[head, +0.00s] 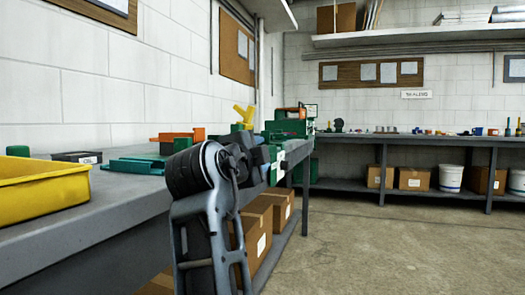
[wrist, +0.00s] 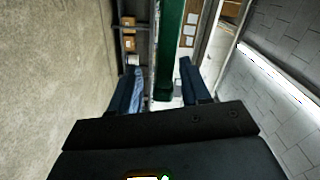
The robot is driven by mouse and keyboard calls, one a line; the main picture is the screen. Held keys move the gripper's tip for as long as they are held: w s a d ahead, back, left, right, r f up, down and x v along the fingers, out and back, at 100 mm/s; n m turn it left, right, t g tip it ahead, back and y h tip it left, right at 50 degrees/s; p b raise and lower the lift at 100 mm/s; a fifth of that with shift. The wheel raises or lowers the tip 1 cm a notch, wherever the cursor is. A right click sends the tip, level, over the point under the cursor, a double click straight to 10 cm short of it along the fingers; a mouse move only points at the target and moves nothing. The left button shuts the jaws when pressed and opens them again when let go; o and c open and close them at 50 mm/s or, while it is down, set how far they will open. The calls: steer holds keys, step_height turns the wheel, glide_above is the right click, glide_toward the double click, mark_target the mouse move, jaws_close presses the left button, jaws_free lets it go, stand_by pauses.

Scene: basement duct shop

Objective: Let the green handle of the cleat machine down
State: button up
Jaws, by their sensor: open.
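In the wrist view a long green bar (wrist: 170,48), which looks like the green handle, runs down the picture into the space between my fingers. My gripper (wrist: 160,88) is open, with one dark blue finger on each side of the bar. I see no clear contact with either finger, and the bar's lower end shows between them. In the head view my arm covers most of my gripper and the handle. A green machine (head: 290,126) with an orange part on top stands on the bench behind my arm; I cannot tell whether it is the cleat machine.
Cardboard boxes (head: 257,225) stand below. The floor (head: 380,245) at right is clear.

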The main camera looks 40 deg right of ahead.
steer(key=shift+p+v, duration=0.3)
steer(key=shift+v, duration=1.8)
